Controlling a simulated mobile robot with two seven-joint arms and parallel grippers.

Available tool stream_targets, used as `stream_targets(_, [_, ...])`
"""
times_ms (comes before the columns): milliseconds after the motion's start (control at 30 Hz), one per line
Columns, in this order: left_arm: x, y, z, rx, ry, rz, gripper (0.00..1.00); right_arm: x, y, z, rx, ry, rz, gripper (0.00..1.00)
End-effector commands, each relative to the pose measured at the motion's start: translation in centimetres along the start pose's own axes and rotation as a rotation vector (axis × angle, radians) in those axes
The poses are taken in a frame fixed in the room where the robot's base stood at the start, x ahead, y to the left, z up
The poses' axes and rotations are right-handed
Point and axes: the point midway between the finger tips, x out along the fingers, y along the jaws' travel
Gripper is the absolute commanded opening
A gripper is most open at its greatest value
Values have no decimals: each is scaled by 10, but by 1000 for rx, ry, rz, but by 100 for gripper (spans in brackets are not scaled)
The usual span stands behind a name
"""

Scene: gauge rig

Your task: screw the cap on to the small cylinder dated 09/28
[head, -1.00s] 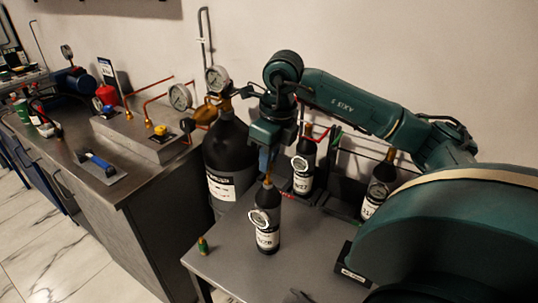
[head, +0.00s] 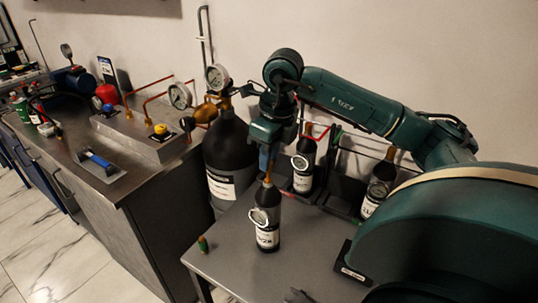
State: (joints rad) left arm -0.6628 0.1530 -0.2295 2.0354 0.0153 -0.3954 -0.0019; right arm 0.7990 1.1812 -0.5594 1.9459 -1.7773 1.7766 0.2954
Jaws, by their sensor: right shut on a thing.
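I cannot tell whether that piece is a cap or part of the cylinder. A small green and brass fitting (head: 203,243) stands near the table's left edge, apart from the gripper. My left gripper is not in view.
Two similar small cylinders stand behind, one (head: 303,165) in a dark rack and one (head: 377,187) to the right. A large black cylinder (head: 230,150) stands left of the table (head: 300,255). A dark piece (head: 299,297) shows at the bottom edge. The table's front middle is clear.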

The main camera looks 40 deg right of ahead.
Motion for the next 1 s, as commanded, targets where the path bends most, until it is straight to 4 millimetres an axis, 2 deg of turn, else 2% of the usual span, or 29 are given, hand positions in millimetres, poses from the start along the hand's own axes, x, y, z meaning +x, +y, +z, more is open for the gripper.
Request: stream_targets(1000, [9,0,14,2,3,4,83,24,0,-4,0,0,-1,0])
